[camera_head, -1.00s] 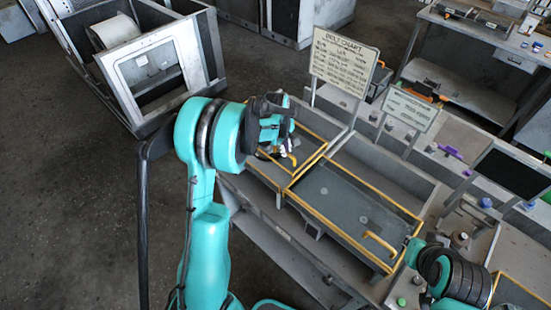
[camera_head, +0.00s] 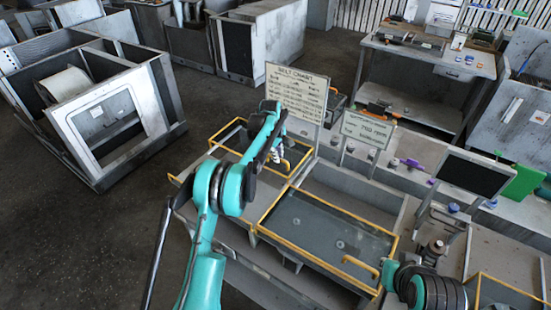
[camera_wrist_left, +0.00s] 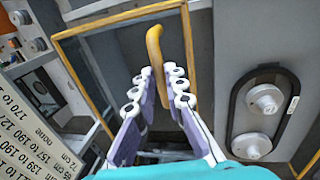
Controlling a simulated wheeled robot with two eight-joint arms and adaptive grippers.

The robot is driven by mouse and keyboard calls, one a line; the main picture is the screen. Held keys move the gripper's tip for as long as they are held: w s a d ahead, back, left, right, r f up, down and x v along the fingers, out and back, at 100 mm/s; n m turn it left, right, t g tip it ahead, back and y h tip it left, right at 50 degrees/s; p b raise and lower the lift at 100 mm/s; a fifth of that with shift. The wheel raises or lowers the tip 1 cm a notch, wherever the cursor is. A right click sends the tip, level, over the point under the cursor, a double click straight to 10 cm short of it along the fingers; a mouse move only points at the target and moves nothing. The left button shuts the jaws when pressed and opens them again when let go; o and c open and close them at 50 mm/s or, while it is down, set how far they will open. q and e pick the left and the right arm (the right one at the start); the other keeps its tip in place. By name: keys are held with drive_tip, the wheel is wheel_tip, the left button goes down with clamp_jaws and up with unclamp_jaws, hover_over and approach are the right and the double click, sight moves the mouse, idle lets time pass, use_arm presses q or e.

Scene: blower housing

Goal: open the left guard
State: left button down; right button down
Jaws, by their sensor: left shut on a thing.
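The left guard is a panel in a yellow frame (camera_head: 226,128) on the bench, left of a second yellow-framed guard (camera_head: 325,228). My left gripper (camera_head: 278,156) is over the left guard at its yellow handle (camera_head: 287,165). In the left wrist view the yellow handle (camera_wrist_left: 155,50) stands between the pale fingers (camera_wrist_left: 162,85), which are shut on it. The guard's yellow frame (camera_wrist_left: 85,85) shows around it. My left wrist hides part of the guard in the head view, so I cannot tell how far it is raised.
A belt chart sign (camera_head: 297,92) stands close behind the left guard, with a smaller sign (camera_head: 368,128) beside it. A dark screen (camera_head: 475,174) stands at the right. In the left wrist view a belt runs around two pulleys (camera_wrist_left: 265,100). Open floor lies left.

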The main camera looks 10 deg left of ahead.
use_arm(q)
drive_tip(key=c, duration=1.6)
unclamp_jaws()
drive_tip(key=r, duration=0.4)
drive_tip(key=s+r, duration=0.1)
drive_tip(key=r, duration=0.3)
drive_tip(key=s+r, duration=0.1)
drive_tip(key=r, duration=0.2)
drive_tip(key=shift+s+a+r, duration=0.15)
drive_tip(key=shift+a+r, duration=0.25)
drive_tip(key=shift+f, duration=0.1)
